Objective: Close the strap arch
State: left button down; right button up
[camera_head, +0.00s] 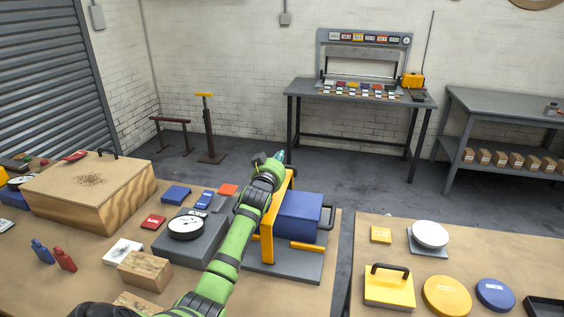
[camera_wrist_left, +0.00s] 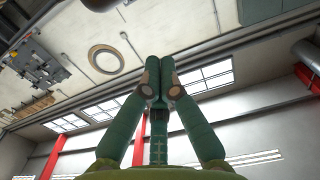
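The yellow strap arch (camera_head: 267,238) stands upright on a grey base plate (camera_head: 310,264), beside the left side of a blue block (camera_head: 299,214). A separate yellow bar (camera_head: 306,246) lies low in front of the block. My green left arm crosses in front of part of the arch. My left gripper (camera_head: 281,156) is at the arch's upper end; I cannot tell whether it touches. In the left wrist view the fingers (camera_wrist_left: 159,78) meet at their tips with nothing seen between them, against the ceiling. My right gripper is not in view.
A grey block with a round dial (camera_head: 186,227) stands left of my arm. A wooden box (camera_head: 90,195), small blue and red pieces and wood blocks (camera_head: 146,269) lie further left. A gap separates this table from the right table, which holds a yellow case (camera_head: 388,290) and discs.

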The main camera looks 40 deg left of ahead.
pick_arm(q)
jog(key=shift+w+a+f+p, duration=0.2)
jog(key=shift+w+a+f, duration=0.1)
jog(key=shift+w+f, duration=0.35)
jog(key=shift+w+a+f+p, duration=0.2)
jog(key=shift+w+a+f, duration=0.05)
jog(key=shift+w+f, duration=0.45)
jog(key=shift+f, duration=0.6)
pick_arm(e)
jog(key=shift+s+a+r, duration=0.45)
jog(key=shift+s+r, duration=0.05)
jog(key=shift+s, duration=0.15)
